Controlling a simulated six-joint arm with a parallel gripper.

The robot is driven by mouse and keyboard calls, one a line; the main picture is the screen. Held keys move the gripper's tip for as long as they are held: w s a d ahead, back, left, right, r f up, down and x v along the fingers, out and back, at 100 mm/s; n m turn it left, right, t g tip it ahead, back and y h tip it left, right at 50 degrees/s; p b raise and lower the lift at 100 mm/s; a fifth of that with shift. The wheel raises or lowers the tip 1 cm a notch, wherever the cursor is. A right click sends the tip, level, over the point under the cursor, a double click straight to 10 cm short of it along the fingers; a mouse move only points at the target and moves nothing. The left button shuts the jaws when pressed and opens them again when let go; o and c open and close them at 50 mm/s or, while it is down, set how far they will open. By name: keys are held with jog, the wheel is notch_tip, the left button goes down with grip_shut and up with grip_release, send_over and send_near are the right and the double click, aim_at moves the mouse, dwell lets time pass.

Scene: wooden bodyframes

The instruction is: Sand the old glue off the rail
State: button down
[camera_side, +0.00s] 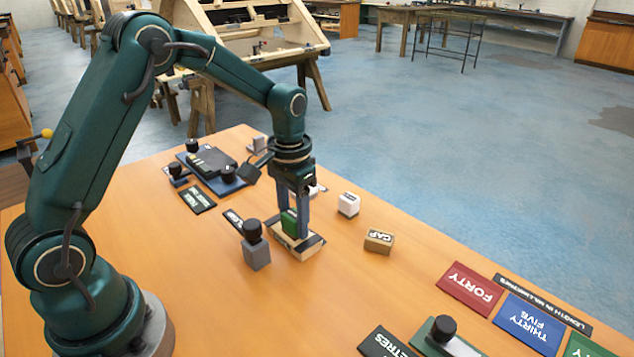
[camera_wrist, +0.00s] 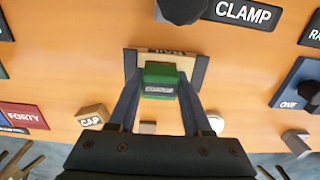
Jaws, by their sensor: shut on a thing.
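My gripper (camera_side: 291,222) points down, shut on a green block (camera_side: 289,221) with a small label. The block also shows between the fingers in the wrist view (camera_wrist: 159,80). Below it is a pale wooden piece (camera_wrist: 185,62), apparently the rail, lying between two dark end pieces. Its lettering is too small to read surely. The block is over the middle of the wood; I cannot tell whether it touches. No glue can be made out; the block and fingers hide part of the wood.
A grey clamp post with a black knob (camera_side: 255,245) stands close left of the rail. A CAP block (camera_side: 379,241) and a white block (camera_side: 348,204) sit to the right. A blue fixture with black knobs (camera_side: 212,170) is behind. Coloured length plates (camera_side: 470,287) lie front right.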

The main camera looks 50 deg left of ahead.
jog(key=shift+d, duration=0.85)
jog(key=shift+d+r, duration=0.2)
jog(key=shift+r, duration=0.45)
jog(key=shift+d+r, duration=0.15)
jog(key=shift+r, duration=0.45)
notch_tip(320, 180, up, 6)
jog(key=shift+f, duration=0.15)
